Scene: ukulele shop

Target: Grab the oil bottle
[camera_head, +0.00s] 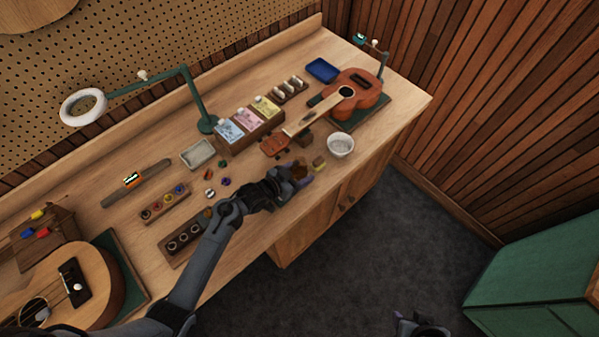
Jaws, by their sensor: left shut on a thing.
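My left gripper (300,178) reaches in from the left to the front edge of the workbench. It is shut on a small amber-brown thing, which looks like the oil bottle (300,170). The fingers and wrist hide part of it, and I cannot tell whether it is lifted off the bench. My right gripper (420,328) shows only in part at the bottom edge, over the dark floor and away from the bench. Its fingers are not clear.
Wooden holders (184,240) and a green lamp (207,124) stand on the workbench (235,262).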

